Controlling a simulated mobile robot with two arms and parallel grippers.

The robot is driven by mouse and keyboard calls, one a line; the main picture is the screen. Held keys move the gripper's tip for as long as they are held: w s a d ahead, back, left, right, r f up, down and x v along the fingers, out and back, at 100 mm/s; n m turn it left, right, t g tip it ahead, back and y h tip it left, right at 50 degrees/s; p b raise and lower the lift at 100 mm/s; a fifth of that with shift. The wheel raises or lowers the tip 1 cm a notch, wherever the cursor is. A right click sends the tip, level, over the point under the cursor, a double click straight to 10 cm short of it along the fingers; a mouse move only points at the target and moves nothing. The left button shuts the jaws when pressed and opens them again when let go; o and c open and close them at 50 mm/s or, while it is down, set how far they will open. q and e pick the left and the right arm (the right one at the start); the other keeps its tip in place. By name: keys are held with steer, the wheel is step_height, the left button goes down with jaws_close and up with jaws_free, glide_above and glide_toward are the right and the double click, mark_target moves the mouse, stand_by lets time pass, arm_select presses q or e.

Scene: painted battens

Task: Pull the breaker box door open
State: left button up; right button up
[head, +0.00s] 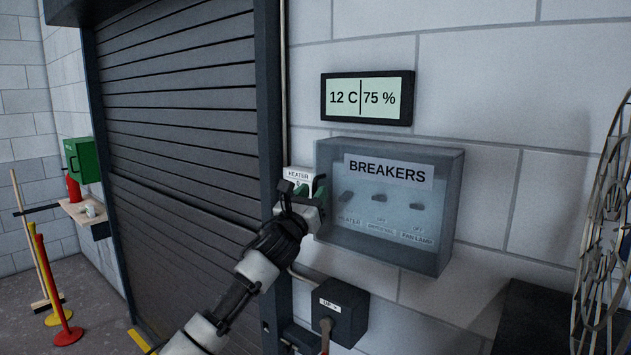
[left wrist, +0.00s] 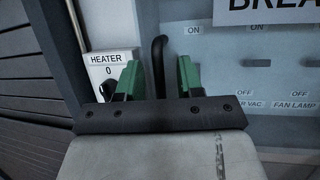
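The breaker box (head: 447,215) is on the wall, with a see-through door (head: 350,165) labelled BREAKERS that looks closed; switches show behind it. My left gripper (head: 311,188) is at the box's left edge, its green fingertips apart. In the left wrist view, a dark curved handle (left wrist: 158,62) stands between the fingers of the gripper (left wrist: 159,77), with gaps showing on both sides. The handle's lower part is hidden by the gripper, and I cannot make it out in the head view. My right gripper is in neither view.
A HEATER switch box (head: 297,177) sits close left of the breaker box, partly behind my gripper. A display (head: 367,97) hangs above. A dark control box (head: 340,310) is below. A fan cage (head: 605,230) stands at the right, a roller shutter (head: 180,130) at the left.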

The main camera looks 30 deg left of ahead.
arm_select(q)
steer(key=shift+x, duration=0.95)
steer(key=shift+f, duration=0.1)
jaws_close()
